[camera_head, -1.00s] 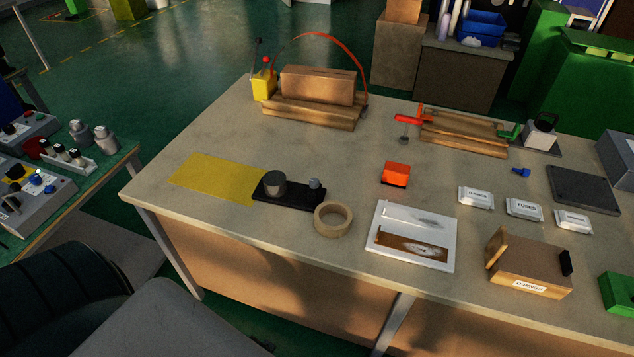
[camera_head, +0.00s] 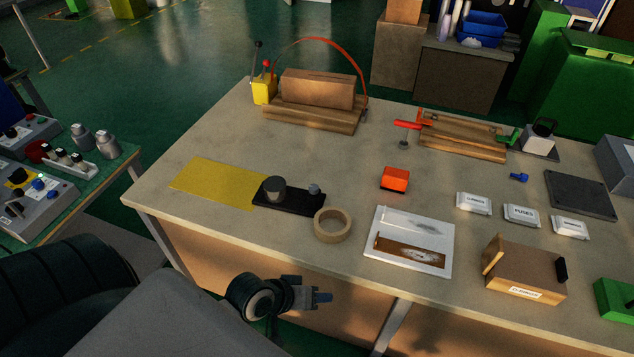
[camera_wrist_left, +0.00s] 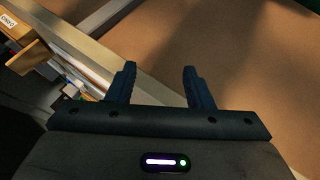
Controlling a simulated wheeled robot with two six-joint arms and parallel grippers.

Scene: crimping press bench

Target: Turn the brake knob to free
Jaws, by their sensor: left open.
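No label naming a brake knob is readable. Dark knobs show on two grey control boxes on the left bench: one on the upper box (camera_head: 11,132), and a black one on a yellow plate (camera_head: 18,176) on the lower box. My left gripper (camera_head: 325,297) is low in front of the main bench, below its top edge and well away from those boxes. In the left wrist view its two dark fingers (camera_wrist_left: 159,72) stand apart with nothing between them. The brown bench front lies beyond them. My right gripper is not in view.
The main bench (camera_head: 200,135) holds a black plate (camera_head: 290,202) with a grey cylinder, a tape roll (camera_head: 332,224), a white tray (camera_head: 408,262), an orange block (camera_head: 394,180) and a wooden press-like fixture (camera_head: 318,90). A bench leg (camera_head: 393,322) stands near my left gripper. A gap separates both benches.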

